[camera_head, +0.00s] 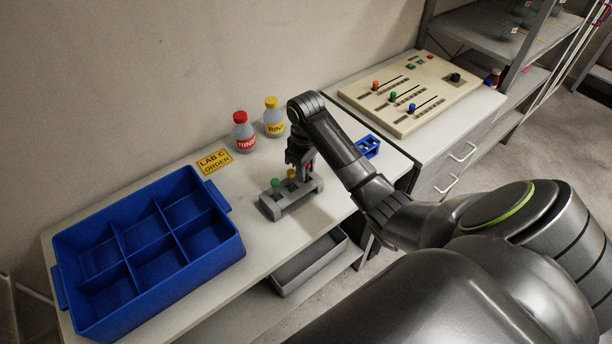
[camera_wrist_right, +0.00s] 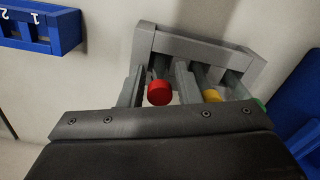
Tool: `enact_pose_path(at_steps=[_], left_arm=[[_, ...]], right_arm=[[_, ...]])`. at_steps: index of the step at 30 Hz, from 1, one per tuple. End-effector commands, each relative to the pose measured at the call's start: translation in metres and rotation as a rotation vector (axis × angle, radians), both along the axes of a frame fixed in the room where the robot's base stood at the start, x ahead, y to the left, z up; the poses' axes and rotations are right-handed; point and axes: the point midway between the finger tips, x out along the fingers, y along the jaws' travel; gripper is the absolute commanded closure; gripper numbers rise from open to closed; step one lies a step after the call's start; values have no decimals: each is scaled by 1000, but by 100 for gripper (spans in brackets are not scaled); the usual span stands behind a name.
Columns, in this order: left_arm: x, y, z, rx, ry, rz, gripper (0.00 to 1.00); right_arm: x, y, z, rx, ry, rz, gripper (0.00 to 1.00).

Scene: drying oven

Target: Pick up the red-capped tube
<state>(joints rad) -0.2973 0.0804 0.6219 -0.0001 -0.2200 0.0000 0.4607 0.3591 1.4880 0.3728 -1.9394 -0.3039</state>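The red-capped tube (camera_wrist_right: 160,92) stands in the grey rack (camera_wrist_right: 205,47), at the end away from the other tubes; only a sliver of red shows in the head view (camera_head: 310,165). My right gripper (camera_head: 303,168) points down over that end of the rack. In the wrist view its two fingers (camera_wrist_right: 160,78) stand on either side of the red-capped tube, apart, with small gaps seen beside it. A yellow-capped tube (camera_wrist_right: 212,96) and a green-capped tube (camera_head: 275,183) are in the same rack. My left gripper is not in view.
A blue divided bin (camera_head: 230,243) stands on the left of the table. Red-capped (camera_head: 243,135) and yellow-capped (camera_head: 273,120) bottles stand behind the rack. A small blue rack (camera_head: 368,146) is to the right. A control panel (camera_head: 405,92) lies on the cabinet beyond.

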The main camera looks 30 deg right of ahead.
Motion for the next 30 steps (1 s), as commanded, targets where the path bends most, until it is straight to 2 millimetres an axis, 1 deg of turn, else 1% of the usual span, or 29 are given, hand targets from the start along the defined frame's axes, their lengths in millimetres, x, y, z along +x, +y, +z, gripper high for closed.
enact_pose_path(at_steps=[1,6,7,14,17,20,23,24,30], left_arm=[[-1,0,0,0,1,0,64],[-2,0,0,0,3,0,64],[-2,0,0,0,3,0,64],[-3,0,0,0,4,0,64],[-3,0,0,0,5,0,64],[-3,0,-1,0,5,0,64],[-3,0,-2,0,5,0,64],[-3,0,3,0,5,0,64],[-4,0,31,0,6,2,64]], right_arm=[[0,0,0,0,0,0,75],[0,0,0,0,0,0,98],[0,0,0,0,0,0,100],[0,0,0,0,0,0,100],[0,0,3,-1,-1,0,100],[1,0,11,-1,-4,1,100],[1,-1,25,-1,-5,1,100],[1,-1,32,-1,-2,0,100],[0,0,59,0,0,0,100]])
